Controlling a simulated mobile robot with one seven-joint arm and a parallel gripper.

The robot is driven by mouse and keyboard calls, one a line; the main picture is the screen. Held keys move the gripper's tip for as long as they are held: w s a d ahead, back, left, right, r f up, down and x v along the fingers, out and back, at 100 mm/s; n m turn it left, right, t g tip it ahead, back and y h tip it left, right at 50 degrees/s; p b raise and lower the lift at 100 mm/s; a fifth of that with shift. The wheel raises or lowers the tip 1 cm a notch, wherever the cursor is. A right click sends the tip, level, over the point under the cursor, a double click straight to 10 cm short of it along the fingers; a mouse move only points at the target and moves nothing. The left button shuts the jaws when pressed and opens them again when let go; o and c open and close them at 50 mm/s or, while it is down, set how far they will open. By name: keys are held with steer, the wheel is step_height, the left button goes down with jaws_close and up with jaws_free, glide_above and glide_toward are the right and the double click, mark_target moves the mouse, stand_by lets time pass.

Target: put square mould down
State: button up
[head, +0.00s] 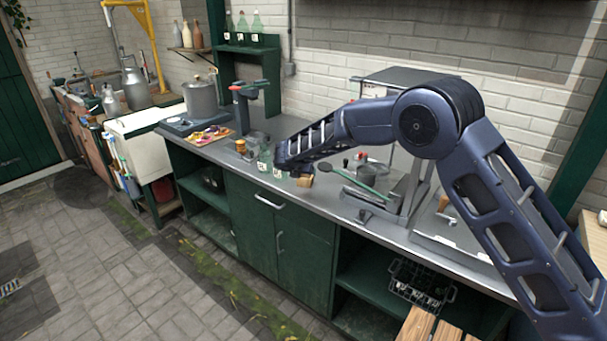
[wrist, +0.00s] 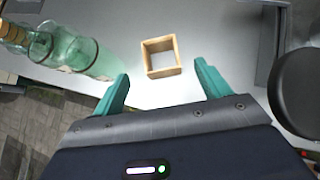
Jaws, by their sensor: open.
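The square mould (wrist: 161,57) is a small open wooden frame. In the wrist view it rests on the grey countertop, ahead of and between the two green fingertips of my gripper (wrist: 163,85), with a gap on each side. My gripper is open and holds nothing. In the head view the mould (head: 304,180) shows as a small tan block on the counter (head: 232,158), just below the end of my arm. My gripper's fingers are hard to make out there.
Green glass bottles (wrist: 72,50) stand close to the left of the mould. A dark round object (wrist: 300,85) is at the right in the wrist view. A large pot (head: 200,97) stands farther left.

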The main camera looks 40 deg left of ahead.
steer(key=shift+v, duration=0.9)
